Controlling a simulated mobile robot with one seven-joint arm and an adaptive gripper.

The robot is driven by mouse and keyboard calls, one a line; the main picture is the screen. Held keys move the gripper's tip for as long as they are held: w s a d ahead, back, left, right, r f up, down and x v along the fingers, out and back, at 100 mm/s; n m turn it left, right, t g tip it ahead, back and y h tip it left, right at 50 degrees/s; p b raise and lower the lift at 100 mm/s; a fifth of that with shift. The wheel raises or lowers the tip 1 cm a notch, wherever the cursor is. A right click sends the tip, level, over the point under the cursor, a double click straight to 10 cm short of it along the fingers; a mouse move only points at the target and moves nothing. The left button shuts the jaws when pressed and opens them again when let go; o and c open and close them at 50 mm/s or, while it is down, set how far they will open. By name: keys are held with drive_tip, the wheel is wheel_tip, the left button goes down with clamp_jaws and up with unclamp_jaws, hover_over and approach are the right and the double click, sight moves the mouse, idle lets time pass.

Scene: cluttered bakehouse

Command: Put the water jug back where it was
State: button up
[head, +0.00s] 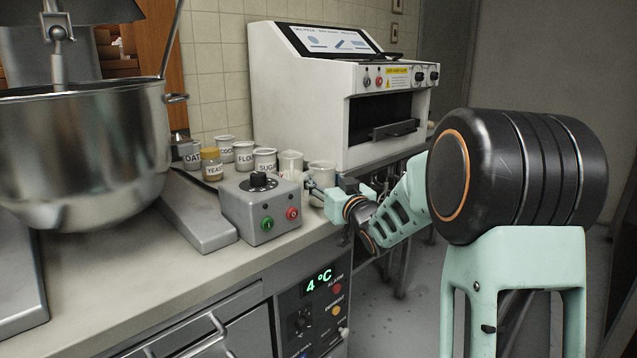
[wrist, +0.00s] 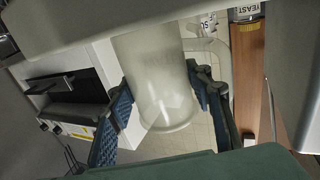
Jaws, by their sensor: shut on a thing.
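My gripper (head: 318,190) reaches in from the right at the counter's back right, beside the grey control box. In the wrist view my gripper (wrist: 163,92) has its blue-padded fingers on both sides of a pale, translucent jug (wrist: 160,85) and is shut on it. The jug's rounded end faces down in that picture, with faint marking on its side. In the head view the pale vessel (head: 322,170) at my fingers appears to be this jug. My fingers and the control box hide its lower part, so I cannot tell whether it touches the counter.
Labelled canisters, including sugar (head: 265,160) and flour (head: 244,155), stand left of my gripper, with a yeast jar (head: 211,164). Another pale container (head: 290,163) is close by. The control box (head: 262,208), steel mixer bowl (head: 85,150) and white oven (head: 300,100) surround them.

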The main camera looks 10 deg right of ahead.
drive_tip(key=shift+f, duration=0.15)
drive_tip(key=o, duration=1.2)
drive_tip(key=shift+o, duration=0.2)
drive_tip(key=shift+r, duration=0.2)
drive_tip(key=shift+s+r, duration=0.1)
drive_tip(key=shift+r, duration=0.05)
drive_tip(key=p+v, duration=0.1)
drive_tip(key=v, duration=1.1)
drive_tip(key=shift+p, duration=0.4)
drive_tip(key=shift+d, duration=0.1)
